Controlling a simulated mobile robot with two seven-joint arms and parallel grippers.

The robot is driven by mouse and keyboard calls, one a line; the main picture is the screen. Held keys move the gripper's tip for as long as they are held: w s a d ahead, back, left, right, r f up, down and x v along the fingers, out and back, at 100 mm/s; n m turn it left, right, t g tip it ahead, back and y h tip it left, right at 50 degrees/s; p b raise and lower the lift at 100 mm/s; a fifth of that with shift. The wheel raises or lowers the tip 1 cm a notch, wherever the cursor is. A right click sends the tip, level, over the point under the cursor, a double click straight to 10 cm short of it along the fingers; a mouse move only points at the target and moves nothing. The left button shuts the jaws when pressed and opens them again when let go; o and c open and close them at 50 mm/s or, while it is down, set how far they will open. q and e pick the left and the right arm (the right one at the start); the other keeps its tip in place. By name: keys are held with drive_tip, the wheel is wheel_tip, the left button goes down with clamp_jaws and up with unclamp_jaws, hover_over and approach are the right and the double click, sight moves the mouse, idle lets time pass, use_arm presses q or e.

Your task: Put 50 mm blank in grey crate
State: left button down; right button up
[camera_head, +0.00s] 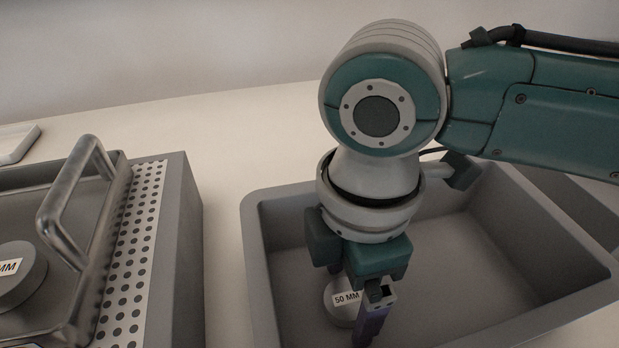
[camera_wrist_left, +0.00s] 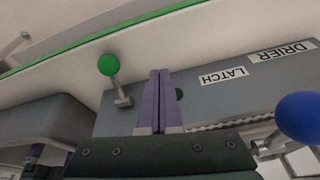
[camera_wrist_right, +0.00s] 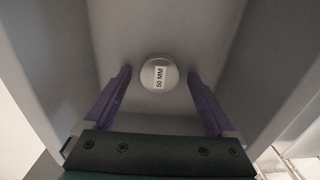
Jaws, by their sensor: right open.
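The 50 mm blank (camera_head: 338,308) is a grey disc with a white "50 MM" label. It lies on the floor of the grey crate (camera_head: 470,260), partly hidden by my right gripper (camera_head: 366,326). In the right wrist view the blank (camera_wrist_right: 159,72) shows between and slightly beyond the two open purple fingers, with a gap on each side. My right gripper is open, reaching down inside the crate and empty. My left gripper (camera_wrist_left: 157,100) shows only in the left wrist view, its fingers together with nothing seen between them.
Left of the crate is a metal tray with a bar handle (camera_head: 75,190) and perforated strip (camera_head: 130,250); another labelled blank (camera_head: 20,275) is there, cut off. The left wrist view shows a green knob (camera_wrist_left: 109,65), a blue knob (camera_wrist_left: 300,117) and "LATCH" and "DRIER" labels.

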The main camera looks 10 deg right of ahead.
sight(347, 298)
wheel_tip(347, 298, up, 12)
drive_tip(key=p, duration=0.3)
